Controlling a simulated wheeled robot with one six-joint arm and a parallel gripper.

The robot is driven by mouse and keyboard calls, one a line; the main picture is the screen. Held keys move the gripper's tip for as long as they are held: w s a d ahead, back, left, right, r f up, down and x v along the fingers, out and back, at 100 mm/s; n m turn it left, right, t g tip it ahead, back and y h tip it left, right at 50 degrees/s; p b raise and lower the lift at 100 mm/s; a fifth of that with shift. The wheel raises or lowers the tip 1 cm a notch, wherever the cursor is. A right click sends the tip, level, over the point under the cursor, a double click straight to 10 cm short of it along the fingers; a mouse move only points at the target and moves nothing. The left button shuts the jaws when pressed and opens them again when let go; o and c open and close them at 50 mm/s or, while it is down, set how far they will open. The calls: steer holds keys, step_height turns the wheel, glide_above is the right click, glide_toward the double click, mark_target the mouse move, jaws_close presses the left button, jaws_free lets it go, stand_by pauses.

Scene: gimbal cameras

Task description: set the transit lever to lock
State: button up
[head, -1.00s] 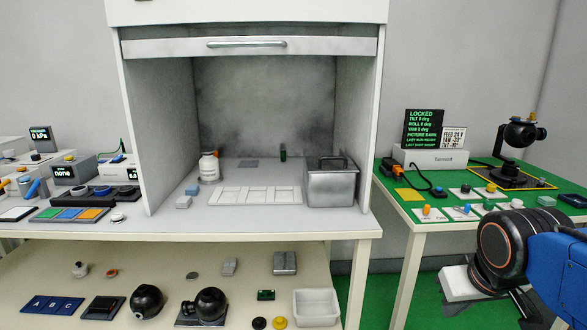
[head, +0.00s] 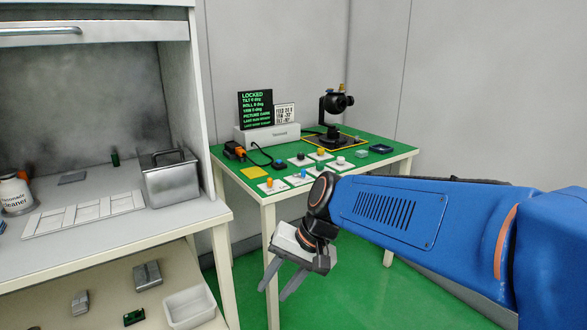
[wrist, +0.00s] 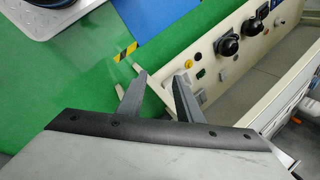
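A black gimbal camera (head: 335,105) stands on a yellow-outlined pad at the back right of the green table (head: 375,165). A small yellow part shows on its top. Small plates with an orange lever (head: 269,183), a blue-topped control (head: 304,173) and a yellow knob (head: 321,152) lie toward the front. I cannot tell which part is the transit lever. A black display (head: 255,109) reads LOCKED, with tilt, roll and yaw lines. My gripper (head: 274,293) is open and empty, below the table's height in front of it. Its two fingers show apart in the wrist view (wrist: 160,73).
A white hood bench with a metal bin (head: 171,180) stands at the left. Its lower shelf holds a white tray (head: 188,307). An orange-and-black connector (head: 235,150) with a cable lies on the green table. Green floor is clear below the table.

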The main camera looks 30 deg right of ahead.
steer(key=w+d+r+m+t+y, duration=0.2)
steer(key=w+d+m+t, duration=0.15)
steer(key=w+m, duration=0.35)
steer(key=w+d+r+m+t+y, duration=0.2)
steer(key=w+d+m+y, duration=0.15)
steer(key=w+m, duration=0.4)
steer(key=w+d+r+m+t+h, duration=0.1)
steer(key=w+d+m+t+h, duration=0.2)
steer(key=d, duration=0.6)
steer(key=w+d+r+m+t+h, duration=0.1)
steer(key=w+d+m+t, duration=0.15)
steer(key=d+m, duration=0.45)
steer(key=w+d+r+m+t+h, duration=0.1)
steer(key=w+d+m+t+h, duration=0.15)
steer(key=d, duration=0.85)
steer(key=shift+n+t, duration=0.3)
steer(key=shift+t, duration=0.05)
steer(key=w+a, duration=0.1)
steer(key=w, duration=0.4)
steer(key=w+a, duration=0.1)
steer(key=w, duration=0.5)
steer(key=w+a, duration=0.1)
steer(key=w, duration=0.5)
steer(key=shift+w+a, duration=0.1)
steer(key=shift+a, duration=0.2)
jaws_close()
